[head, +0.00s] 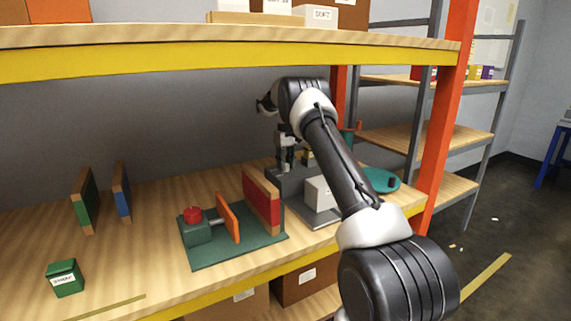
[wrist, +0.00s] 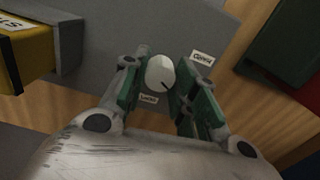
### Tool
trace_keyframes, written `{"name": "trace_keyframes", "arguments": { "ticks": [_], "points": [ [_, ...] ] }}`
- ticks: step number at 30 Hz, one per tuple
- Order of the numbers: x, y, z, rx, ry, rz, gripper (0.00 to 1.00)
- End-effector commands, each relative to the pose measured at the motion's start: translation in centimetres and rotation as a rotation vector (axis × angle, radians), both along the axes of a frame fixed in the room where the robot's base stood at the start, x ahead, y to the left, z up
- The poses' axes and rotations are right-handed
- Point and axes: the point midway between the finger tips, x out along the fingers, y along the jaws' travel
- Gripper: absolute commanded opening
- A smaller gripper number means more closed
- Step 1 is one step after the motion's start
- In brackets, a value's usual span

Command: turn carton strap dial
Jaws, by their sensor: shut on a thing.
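A pale round dial (wrist: 160,74) with a dark pointer line sits on a grey panel (wrist: 205,25) in the wrist view. The line points down and slightly right in that picture. A label reading like "carton" (wrist: 202,59) is up and right of the dial; a smaller label (wrist: 148,99) is just below it. My gripper (wrist: 163,78) is shut on the dial, one green-padded finger on each side. In the head view my gripper (head: 287,160) points down at the grey machine (head: 290,182), and the dial itself is hidden there.
A yellow block (wrist: 22,60) stands close left of the panel in the wrist view. In the head view, a green fixture with a red knob (head: 193,215) and an orange plate stands left of the machine. A white box (head: 318,190) is beside it. The upper shelf (head: 230,50) hangs above.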

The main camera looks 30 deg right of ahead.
Motion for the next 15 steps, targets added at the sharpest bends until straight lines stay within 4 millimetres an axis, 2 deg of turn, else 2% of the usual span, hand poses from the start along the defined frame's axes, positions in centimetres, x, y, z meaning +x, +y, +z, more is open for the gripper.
{"name": "trace_keyframes", "arguments": {
  "ticks": [11, 12, 15],
  "points": [
    [-0.01, -0.02, 0.04, 0.000, 0.000, 0.004, 0.05],
    [-0.01, -0.02, 0.04, 0.000, 0.000, 0.004, 0.32],
    [0.00, -0.02, 0.03, 0.000, 0.000, 0.004, 0.50]
  ]
}}
